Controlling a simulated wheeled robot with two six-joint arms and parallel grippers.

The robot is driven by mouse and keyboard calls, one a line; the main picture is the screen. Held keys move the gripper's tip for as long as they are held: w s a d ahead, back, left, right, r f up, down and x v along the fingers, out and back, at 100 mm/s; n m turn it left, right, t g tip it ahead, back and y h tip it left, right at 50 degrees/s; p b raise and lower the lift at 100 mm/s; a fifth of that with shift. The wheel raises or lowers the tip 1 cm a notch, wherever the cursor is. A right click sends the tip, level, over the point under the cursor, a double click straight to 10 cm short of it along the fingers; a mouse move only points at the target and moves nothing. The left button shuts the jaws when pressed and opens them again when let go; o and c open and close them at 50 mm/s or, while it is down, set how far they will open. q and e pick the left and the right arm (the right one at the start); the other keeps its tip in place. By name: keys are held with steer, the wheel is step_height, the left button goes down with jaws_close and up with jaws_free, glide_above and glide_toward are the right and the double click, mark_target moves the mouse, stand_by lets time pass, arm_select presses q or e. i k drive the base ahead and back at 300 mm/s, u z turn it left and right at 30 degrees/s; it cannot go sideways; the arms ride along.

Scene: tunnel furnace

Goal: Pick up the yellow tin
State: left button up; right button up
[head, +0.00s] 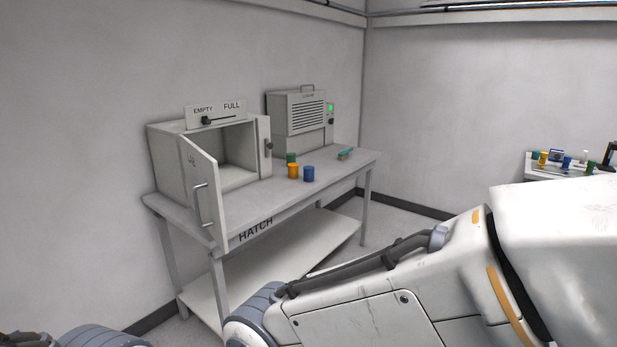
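An orange-yellow tin (293,171) stands upright on the hatch table, in front of a green tin (291,158) that it partly hides. A blue tin (309,174) stands close on its right. A smaller-looking yellow tin (542,158) stands on another table at the far right, among other tins. Neither of my grippers shows; only parts of my arms appear along the bottom, well in front of the tables.
The hatch table (330,177) carries an open, empty-looking box (168,160) with its door swung forward, a grey vented unit (296,115) with a green light, and a teal-topped brush-like item (345,153). The far-right table (535,168) holds several items. My arm hides the floor between.

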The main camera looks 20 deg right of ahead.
mark_target(293, 168)
steer(key=z, duration=1.3)
steer(key=i, duration=5.65)
steer(key=u, duration=3.9)
